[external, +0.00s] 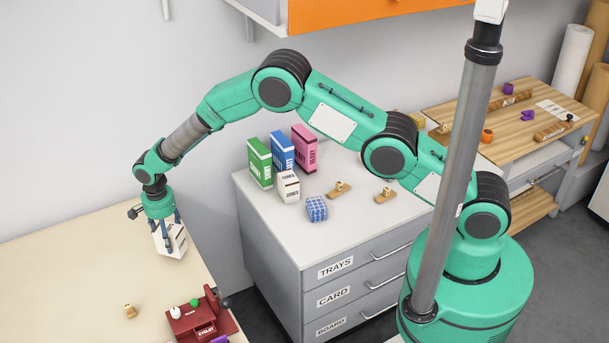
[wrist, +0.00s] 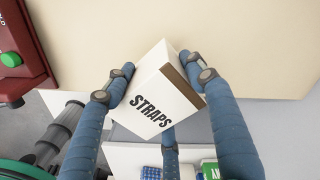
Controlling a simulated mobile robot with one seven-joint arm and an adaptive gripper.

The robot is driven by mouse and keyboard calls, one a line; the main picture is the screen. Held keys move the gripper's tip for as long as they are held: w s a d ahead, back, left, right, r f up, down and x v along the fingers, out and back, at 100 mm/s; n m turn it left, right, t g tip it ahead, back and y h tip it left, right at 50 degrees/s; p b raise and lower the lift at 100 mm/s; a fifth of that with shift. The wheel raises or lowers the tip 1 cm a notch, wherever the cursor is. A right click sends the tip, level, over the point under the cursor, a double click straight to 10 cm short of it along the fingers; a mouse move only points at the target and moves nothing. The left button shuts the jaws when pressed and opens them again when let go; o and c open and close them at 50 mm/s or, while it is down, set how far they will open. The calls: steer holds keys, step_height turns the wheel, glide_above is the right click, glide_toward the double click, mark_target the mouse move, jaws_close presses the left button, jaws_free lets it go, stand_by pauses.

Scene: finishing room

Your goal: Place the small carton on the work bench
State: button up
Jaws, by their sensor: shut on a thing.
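My gripper (external: 169,238) is shut on a small white carton (external: 176,244) at the left of the external view. In the wrist view the blue fingers grip the carton (wrist: 150,100), which is tilted and reads STRAPS, with a brown strip along one edge. The cream bench (external: 70,270), which I take for the work bench, lies at lower left. The carton is at its far right edge in the picture; the wrist view shows it overlapping the bench edge. I cannot tell whether it touches the top.
A red machine (external: 200,315) and a small wooden piece (external: 130,311) are on the cream bench. A grey drawer cabinet (external: 265,225) holds green (external: 259,163), blue (external: 282,152) and pink boxes (external: 304,150), another white carton (external: 289,188) and a blue checked block (external: 317,209). Much of the bench is clear.

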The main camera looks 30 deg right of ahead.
steer(key=shift+f, duration=1.7)
steer(key=shift+f, duration=0.15)
steer(key=o, duration=1.3)
steer(key=shift+o, duration=0.2)
steer(key=shift+r, duration=6.15)
